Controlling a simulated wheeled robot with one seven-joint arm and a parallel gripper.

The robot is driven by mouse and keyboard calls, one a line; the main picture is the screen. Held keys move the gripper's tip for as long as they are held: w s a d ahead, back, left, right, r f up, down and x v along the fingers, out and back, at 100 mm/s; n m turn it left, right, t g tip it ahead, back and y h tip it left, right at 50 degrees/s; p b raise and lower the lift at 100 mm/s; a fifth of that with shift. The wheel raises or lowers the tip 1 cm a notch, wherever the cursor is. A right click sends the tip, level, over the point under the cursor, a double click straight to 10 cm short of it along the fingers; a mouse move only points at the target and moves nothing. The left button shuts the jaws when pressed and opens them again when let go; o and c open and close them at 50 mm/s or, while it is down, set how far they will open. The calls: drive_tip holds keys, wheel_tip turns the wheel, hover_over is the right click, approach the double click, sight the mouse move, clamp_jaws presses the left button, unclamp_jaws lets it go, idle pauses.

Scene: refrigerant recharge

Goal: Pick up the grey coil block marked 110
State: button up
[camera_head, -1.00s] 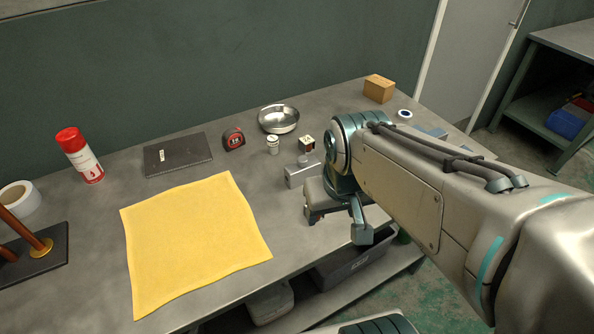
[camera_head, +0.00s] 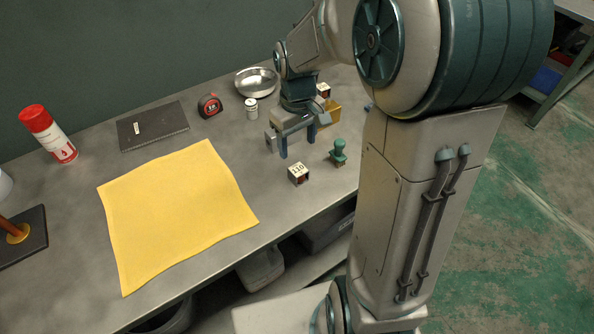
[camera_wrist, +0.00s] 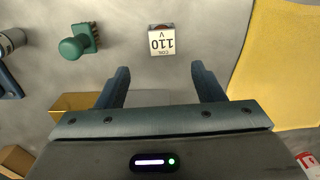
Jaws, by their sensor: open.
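The coil block marked 110 (camera_head: 299,174) is a small block with a white labelled top and darker sides. It stands on the grey workbench, right of the yellow cloth. In the wrist view the block (camera_wrist: 162,40) lies ahead of the gap between my fingertips, roughly centred, its label upside down. My gripper (camera_head: 297,144) is over the bench, just behind the block in the head view. Its two dark blue fingers (camera_wrist: 160,70) are apart, with nothing between them, and the block is clear of both.
A green knobbed part (camera_head: 338,152) stands close right of the block. Another labelled block (camera_head: 323,90) and a gold-coloured piece (camera_head: 331,113) are behind my gripper. The yellow cloth (camera_head: 178,215) lies flat to the left. A metal bowl (camera_head: 256,82) and tape measure (camera_head: 210,105) sit farther back.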

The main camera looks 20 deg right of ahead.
sight(298, 169)
wheel_tip(298, 169, down, 5)
drive_tip(key=shift+r, duration=0.2)
drive_tip(key=f, duration=0.2)
drive_tip(key=s+f, duration=0.1)
drive_tip(key=f, duration=0.1)
drive_tip(key=shift+a+f, duration=0.1)
drive_tip(key=shift+w+f, duration=0.1)
drive_tip(key=shift+f, duration=0.45)
drive_tip(key=c, duration=1.1)
